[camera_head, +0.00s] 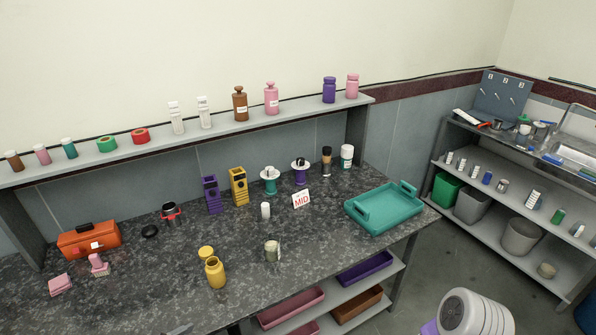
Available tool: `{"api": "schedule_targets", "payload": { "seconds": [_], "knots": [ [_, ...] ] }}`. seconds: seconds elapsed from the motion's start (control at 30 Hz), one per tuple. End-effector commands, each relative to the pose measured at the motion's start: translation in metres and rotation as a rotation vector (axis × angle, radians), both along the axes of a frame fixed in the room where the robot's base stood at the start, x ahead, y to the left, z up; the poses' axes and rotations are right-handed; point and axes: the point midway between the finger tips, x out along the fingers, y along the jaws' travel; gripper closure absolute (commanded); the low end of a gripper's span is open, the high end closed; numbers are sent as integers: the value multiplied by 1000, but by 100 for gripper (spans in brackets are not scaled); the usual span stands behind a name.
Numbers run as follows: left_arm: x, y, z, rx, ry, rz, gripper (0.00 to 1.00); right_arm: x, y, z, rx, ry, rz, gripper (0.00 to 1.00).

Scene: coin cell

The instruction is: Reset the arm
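Neither gripper can be made out in the head view. A white rounded part with a purple piece beside it shows at the bottom right and looks like a link of my own arm. A small grey shape at the bottom edge, left of centre, is too cut off to identify. The dark speckled worktop (330,240) lies in front of me. No object is seen held.
A teal tray (384,208) sits at the worktop's right end. A yellow jar (215,272), a glass jar (272,250), a MID sign (301,200) and an orange toolbox (89,240) stand on it. Bottles line the raised shelf (240,124). A grey rack (510,215) stands right.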

Motion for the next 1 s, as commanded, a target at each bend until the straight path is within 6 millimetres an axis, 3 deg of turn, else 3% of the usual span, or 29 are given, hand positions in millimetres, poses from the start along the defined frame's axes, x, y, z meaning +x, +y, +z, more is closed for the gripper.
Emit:
{"api": "schedule_targets", "payload": {
  "seconds": [0.27,0.4,0.6,0.8,1.0],
  "knots": [
    [-7,-82,-41,160,-8,-295,10,-2,0,0,1,4,1,6],
    [-25,-132,-70,297,-38,-525,10,-1,0,0,1,3,1,6],
    [-63,-182,-106,510,-118,-872,10,-1,0,0,1,3,1,6],
    [-101,-204,-136,735,-237,-1223,10,-1,0,0,1,3,1,6],
    [-126,-201,-155,958,-382,-1551,10,-1,0,0,1,3,1,6]
  ]
}}
